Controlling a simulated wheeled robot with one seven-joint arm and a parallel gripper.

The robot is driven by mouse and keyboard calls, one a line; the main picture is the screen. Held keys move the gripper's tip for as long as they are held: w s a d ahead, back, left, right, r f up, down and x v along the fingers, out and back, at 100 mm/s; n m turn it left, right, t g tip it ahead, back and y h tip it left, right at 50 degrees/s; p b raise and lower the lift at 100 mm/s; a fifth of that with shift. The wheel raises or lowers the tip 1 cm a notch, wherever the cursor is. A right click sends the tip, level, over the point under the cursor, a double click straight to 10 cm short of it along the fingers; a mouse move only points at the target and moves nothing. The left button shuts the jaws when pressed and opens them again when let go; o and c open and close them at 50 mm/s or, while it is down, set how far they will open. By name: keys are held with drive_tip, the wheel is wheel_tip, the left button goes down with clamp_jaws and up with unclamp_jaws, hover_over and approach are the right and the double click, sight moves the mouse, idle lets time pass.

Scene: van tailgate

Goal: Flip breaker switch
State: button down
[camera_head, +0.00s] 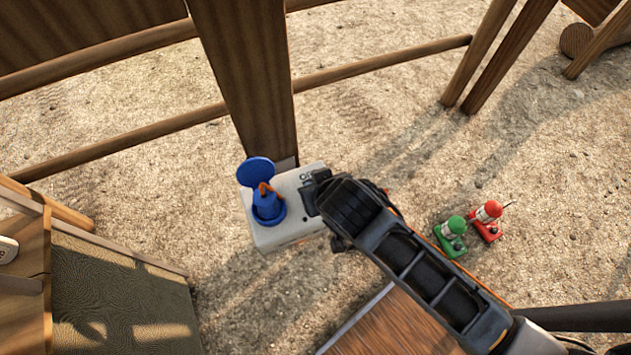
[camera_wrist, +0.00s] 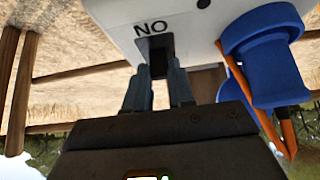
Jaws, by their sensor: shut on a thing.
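The white breaker box (camera_head: 283,232) is mounted at the foot of a wooden post. In the wrist view its pale face (camera_wrist: 150,12) fills the top, with upside-down ON lettering beside a dark slot. The black breaker switch (camera_wrist: 155,54) sits at that slot. My gripper (camera_wrist: 157,78) has both fingers at the switch, one on each side, and is shut on it.
A blue socket with a raised round lid (camera_head: 256,172) and an orange part sits on the box's left. Green (camera_head: 450,235) and red (camera_head: 487,218) objects stand on sandy ground at right. Wooden rails (camera_head: 370,65) run behind; a wooden panel (camera_head: 395,325) lies below my arm.

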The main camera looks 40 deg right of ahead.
drive_tip(key=t+b, duration=0.1)
drive_tip(key=b, duration=0.1)
drive_tip(key=s+f+t+b, duration=0.1)
drive_tip(key=b, duration=0.1)
drive_tip(key=shift+a+f+t+h, duration=0.15)
drive_tip(key=shift+t+h, duration=0.25)
drive_tip(key=b, duration=0.1)
drive_tip(key=t+b, duration=0.1)
drive_tip(key=shift+s+a+b, duration=0.1)
drive_tip(key=shift+s+b, duration=0.15)
drive_tip(key=shift+b, duration=0.05)
drive_tip(key=shift+h, duration=0.3)
drive_tip(key=shift+r, duration=0.2)
drive_tip(key=c, duration=1)
unclamp_jaws()
drive_tip(key=shift+o, duration=0.2)
drive_tip(key=v, duration=0.7)
drive_tip(key=shift+s+b, duration=0.35)
drive_tip(key=shift+s, duration=0.05)
drive_tip(key=shift+a+r, duration=0.1)
